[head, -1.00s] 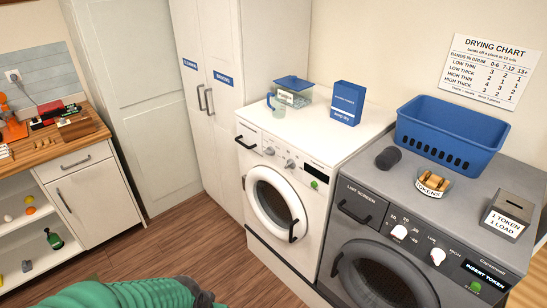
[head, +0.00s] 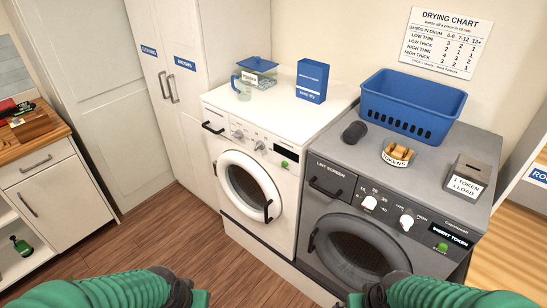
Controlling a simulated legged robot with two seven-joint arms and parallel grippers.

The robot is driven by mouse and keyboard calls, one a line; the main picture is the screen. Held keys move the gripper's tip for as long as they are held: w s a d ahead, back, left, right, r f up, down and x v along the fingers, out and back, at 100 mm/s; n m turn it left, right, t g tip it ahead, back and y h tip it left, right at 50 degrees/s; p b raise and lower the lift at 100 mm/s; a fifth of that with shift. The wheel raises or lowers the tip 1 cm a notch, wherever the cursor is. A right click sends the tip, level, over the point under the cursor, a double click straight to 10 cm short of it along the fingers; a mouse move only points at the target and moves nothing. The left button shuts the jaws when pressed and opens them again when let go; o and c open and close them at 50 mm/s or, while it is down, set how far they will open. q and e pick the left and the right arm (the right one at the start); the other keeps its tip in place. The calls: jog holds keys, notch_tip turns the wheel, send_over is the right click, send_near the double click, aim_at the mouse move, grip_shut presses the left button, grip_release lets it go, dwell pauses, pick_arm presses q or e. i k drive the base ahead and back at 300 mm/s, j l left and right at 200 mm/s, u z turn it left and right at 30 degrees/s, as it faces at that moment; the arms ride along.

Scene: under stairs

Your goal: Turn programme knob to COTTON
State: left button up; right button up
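The white washing machine (head: 232,112) stands in the middle, its round door (head: 247,188) shut. Its front panel has two small round knobs, a left one (head: 238,134) and a right one (head: 260,145). Their lettering is too small to read, so I cannot tell which is the programme knob or where it points. A green button (head: 284,164) sits at the panel's right. My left gripper (head: 200,298) and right gripper (head: 358,299) show only partly at the bottom edge, low in front of the machines and apart from the knobs. Their fingers cannot be made out.
A grey dryer (head: 440,170) with two white knobs stands right of the washer. It carries a blue basket (head: 415,105), dark roll (head: 354,132), token bowl (head: 397,155) and token box (head: 467,178). A blue carton (head: 312,81) and lidded container (head: 257,75) stand on the washer.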

aim_at(238, 134)
jog(key=i+z, duration=0.25)
jog(key=i, duration=0.25)
jog(key=i+j+z, duration=0.25)
jog(key=i, duration=0.25)
jog(key=l, duration=0.05)
